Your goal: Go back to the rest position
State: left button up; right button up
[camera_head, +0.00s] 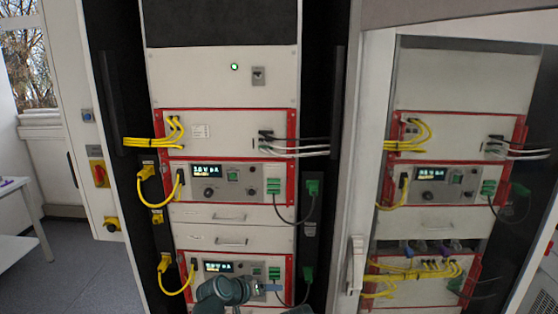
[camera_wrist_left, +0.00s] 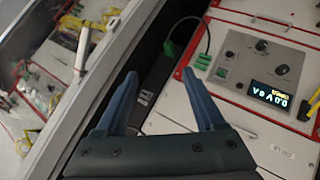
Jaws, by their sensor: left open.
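My left gripper (camera_head: 272,288) shows at the bottom middle of the head view, in front of the lower part of the battery cycler rack. In the left wrist view the same gripper (camera_wrist_left: 159,76) has its two blue fingers spread apart with nothing between them. Beyond the fingertips are a dark rack post and a cycler unit (camera_wrist_left: 268,75) with a lit display and knobs. I cannot tell the exact gap between fingers and rack. My right gripper is in neither view.
Red-framed cycler units (camera_head: 222,181) with yellow, black and green-plugged cables fill the open cabinet. An open door (camera_head: 377,150) with a handle (camera_head: 355,265) stands to the right. A white table (camera_head: 18,247) and free floor (camera_head: 85,260) lie at the left.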

pick_arm(q)
jog(key=s+d+f+m+g+y+b, duration=0.2)
jog(key=s+d+f+m+g+b, duration=0.15)
jog(key=s+f, duration=0.6)
jog(key=s+a+f+g+y+b, duration=0.1)
jog(key=s+a+f+g+y, duration=0.1)
jog(key=s, duration=0.4)
jog(key=s+a+f+g+y+b, duration=0.1)
jog(key=s+a+f+g+y, duration=0.2)
jog(key=s, duration=0.3)
jog(key=shift+s+a+f+m+y, duration=0.2)
jog(key=shift+a+f+m+y, duration=0.1)
jog(key=shift+f+m+y, duration=0.15)
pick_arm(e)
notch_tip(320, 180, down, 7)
